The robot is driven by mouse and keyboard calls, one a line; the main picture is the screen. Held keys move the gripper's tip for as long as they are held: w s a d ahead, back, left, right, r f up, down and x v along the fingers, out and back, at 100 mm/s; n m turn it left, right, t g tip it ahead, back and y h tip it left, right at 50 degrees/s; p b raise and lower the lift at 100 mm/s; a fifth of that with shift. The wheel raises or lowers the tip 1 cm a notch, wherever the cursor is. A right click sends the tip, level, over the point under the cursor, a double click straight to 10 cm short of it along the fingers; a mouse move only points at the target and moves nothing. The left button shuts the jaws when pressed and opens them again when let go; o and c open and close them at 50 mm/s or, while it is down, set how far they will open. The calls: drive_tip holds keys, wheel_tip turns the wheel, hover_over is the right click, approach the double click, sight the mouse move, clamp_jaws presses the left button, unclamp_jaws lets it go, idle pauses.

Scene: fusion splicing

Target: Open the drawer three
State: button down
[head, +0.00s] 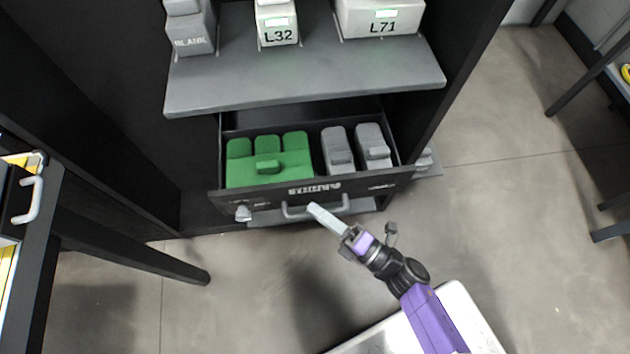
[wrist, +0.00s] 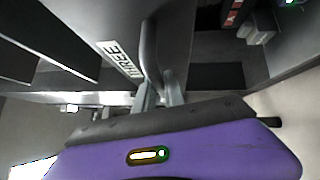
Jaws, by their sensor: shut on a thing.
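The drawer (head: 222,196) is pulled out of the black cabinet below the grey shelf, and its inside shows from above. Its front carries a grey bar handle (head: 290,213). In the wrist view the handle (wrist: 149,50) runs beside a label reading THREE (wrist: 121,59). In the wrist view my gripper's fingers (wrist: 158,93) meet the near end of the handle. The exact contact is partly hidden.
The drawer holds a green case (head: 268,170) and two grey pieces (head: 338,150). A grey shelf (head: 300,75) above carries blocks marked BLANK, L32 and L71. A dark table (head: 50,215) stands at the left.

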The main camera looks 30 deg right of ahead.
drive_tip(key=shift+s+a, duration=0.25)
drive_tip(key=shift+s, duration=0.6)
drive_tip(key=shift+s+a, duration=0.25)
drive_tip(key=shift+s, duration=0.55)
drive_tip(key=shift+s+a, duration=0.25)
drive_tip(key=shift+s, duration=0.6)
drive_tip(key=c, duration=1.4)
unclamp_jaws()
drive_tip(key=shift+c, duration=0.2)
drive_tip(key=v, duration=0.7)
drive_tip(key=shift+s+p, duration=0.4)
drive_tip(key=shift+d+f, duration=0.1)
drive_tip(key=shift+d, duration=0.05)
